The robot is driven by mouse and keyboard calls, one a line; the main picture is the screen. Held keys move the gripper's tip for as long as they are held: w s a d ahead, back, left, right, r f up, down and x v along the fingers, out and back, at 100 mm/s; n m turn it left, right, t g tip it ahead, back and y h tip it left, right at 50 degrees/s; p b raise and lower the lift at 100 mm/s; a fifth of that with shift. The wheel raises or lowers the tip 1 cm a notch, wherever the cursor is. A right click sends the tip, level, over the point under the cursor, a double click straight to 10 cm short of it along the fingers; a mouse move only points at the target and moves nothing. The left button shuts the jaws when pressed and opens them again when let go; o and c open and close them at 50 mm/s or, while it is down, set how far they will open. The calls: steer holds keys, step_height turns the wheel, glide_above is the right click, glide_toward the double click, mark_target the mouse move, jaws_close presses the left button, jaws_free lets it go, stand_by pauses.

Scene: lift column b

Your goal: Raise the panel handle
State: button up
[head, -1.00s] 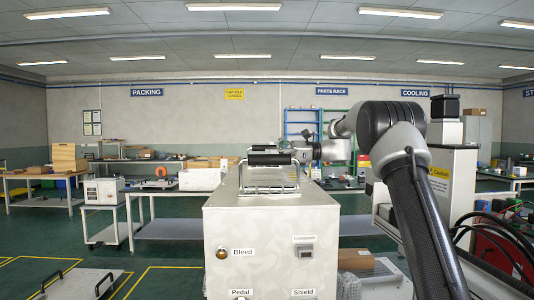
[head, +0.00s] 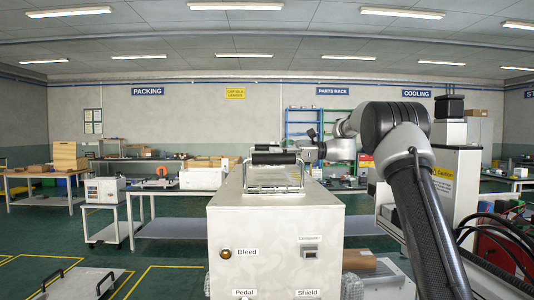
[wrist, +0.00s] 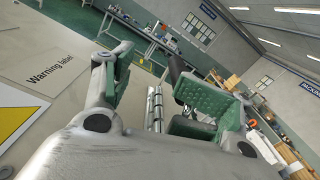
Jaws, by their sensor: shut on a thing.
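The panel handle (head: 272,158) is a dark horizontal grip on a bright metal frame, standing on top of a pale box-shaped cabinet (head: 275,228). My gripper (head: 285,151) reaches in from the right at the height of the grip and is shut on it. The head view shows this contact only small and partly overlapped. In the wrist view my gripper (wrist: 150,85) has a finger on each side, with green pads. A shiny metal bar (wrist: 155,108) shows between them. The exact contact with the grip is hidden there.
A warning label (wrist: 50,70) lies on a pale surface in the wrist view. A white cart (head: 110,210) stands at left. Air above the handle looks clear.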

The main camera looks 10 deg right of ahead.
steer(key=shift+d+f, duration=0.35)
steer(key=shift+f, duration=0.1)
steer(key=shift+c, duration=1.4)
steer(key=shift+v, duration=2.05)
steer(key=shift+d+f, duration=0.15)
steer(key=shift+d, duration=1)
steer(key=shift+s+d+r, duration=0.1)
steer(key=shift+d+r, duration=0.1)
steer(key=shift+r, duration=0.05)
steer(key=shift+r, duration=0.1)
steer(key=v, duration=1.2)
steer(key=shift+s, duration=0.1)
